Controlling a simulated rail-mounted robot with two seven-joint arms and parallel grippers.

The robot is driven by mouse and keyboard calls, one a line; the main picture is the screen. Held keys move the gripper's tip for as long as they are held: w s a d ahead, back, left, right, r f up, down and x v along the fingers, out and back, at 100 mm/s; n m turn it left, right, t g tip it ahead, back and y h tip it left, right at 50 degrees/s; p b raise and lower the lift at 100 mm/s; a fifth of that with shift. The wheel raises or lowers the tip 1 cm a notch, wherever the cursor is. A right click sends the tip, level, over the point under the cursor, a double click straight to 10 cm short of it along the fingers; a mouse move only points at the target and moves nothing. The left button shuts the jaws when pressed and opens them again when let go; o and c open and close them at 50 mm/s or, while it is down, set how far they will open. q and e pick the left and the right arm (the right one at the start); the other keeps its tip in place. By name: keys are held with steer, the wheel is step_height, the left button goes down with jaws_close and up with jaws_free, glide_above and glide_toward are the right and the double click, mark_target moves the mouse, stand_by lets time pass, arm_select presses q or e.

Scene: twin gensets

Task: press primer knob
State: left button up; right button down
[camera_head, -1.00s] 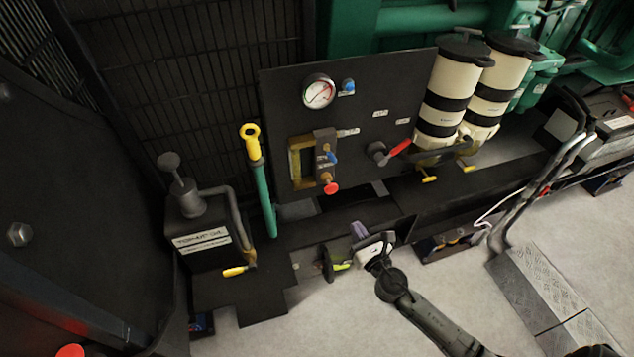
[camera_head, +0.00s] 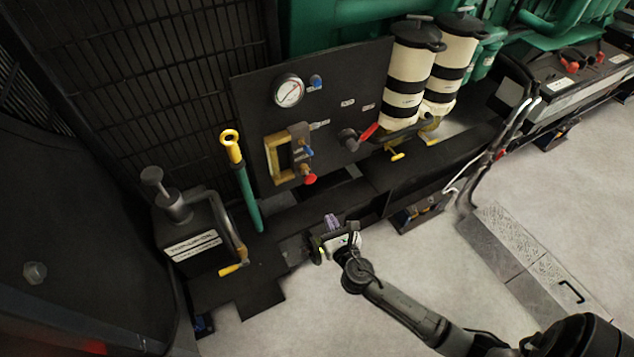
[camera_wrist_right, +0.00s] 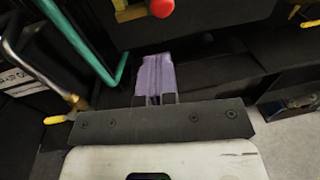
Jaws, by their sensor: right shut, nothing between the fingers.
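A red round knob (camera_head: 310,179) sticks out low on the dark upright panel (camera_head: 345,85), below small blue knobs (camera_head: 307,152) and beside a yellow frame. It also shows at the top of the right wrist view (camera_wrist_right: 161,8). No readable label marks a primer knob. My right gripper (camera_head: 331,222) is below and slightly right of the red knob, apart from it. Its purple fingertips (camera_wrist_right: 155,76) are together and empty. My left gripper is not in view.
A black top-up oil tank (camera_head: 195,240) and a green pipe with a yellow ring handle (camera_head: 231,145) stand at left. A red-handled valve (camera_head: 368,132) and two cream filters (camera_head: 408,80) are right of the knob.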

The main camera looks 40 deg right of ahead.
steer(key=b, duration=0.4)
glide_toward(311, 180)
steer(key=x, duration=0.7)
steer(key=shift+f, duration=0.15)
steer(key=shift+w+d, duration=0.1)
steer(key=shift+w, duration=0.15)
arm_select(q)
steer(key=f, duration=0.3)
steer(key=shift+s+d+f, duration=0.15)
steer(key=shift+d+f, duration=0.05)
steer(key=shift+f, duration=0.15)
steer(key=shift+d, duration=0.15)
